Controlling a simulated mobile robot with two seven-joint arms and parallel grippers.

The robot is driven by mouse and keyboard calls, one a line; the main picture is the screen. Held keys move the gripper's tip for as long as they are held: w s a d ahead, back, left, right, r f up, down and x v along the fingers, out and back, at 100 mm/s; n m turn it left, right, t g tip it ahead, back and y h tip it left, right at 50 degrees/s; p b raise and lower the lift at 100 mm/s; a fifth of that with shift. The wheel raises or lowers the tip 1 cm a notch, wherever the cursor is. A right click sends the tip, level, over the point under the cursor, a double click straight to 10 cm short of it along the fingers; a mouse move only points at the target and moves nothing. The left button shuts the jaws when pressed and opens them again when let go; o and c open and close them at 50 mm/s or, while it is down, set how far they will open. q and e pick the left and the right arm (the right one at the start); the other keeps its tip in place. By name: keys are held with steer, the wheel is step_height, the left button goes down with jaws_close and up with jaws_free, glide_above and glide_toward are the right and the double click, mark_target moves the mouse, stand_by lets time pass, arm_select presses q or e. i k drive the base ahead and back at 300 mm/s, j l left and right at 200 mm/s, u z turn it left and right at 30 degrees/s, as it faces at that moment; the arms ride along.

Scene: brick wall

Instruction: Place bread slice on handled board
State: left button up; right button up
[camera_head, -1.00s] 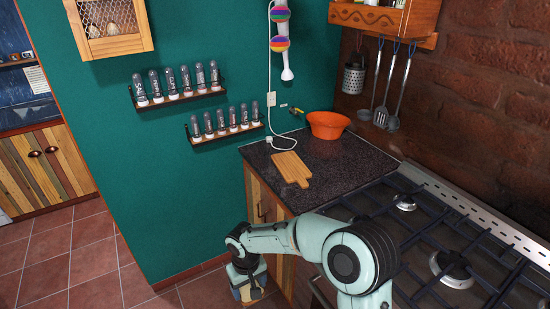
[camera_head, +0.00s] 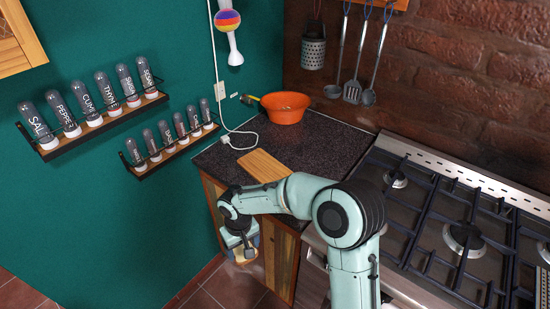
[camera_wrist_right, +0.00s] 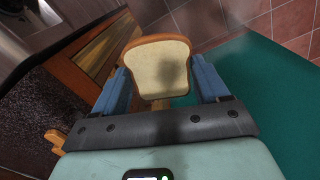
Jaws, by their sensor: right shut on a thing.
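The handled board (camera_head: 264,165) is light wood and lies on the dark counter left of the stove. My right arm partly hides its near end, and the handle is hidden in the head view. My right gripper (camera_head: 244,250) is low in front of the counter's left cabinet, below the counter top. In the wrist view its blue fingers (camera_wrist_right: 160,85) are shut on the bread slice (camera_wrist_right: 158,66), which is pale with a brown crust and stands upright between them. My left gripper is not in view.
An orange bowl (camera_head: 285,107) stands at the counter's back, with a white cable and plug (camera_head: 228,140) near the board. The gas stove (camera_head: 450,225) is to the right. Spice shelves (camera_head: 110,112) hang on the green wall at left. Counter around the board is mostly clear.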

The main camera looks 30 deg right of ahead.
mark_target(270, 171)
steer(key=i+j+z, duration=0.65)
steer(key=i, duration=0.1)
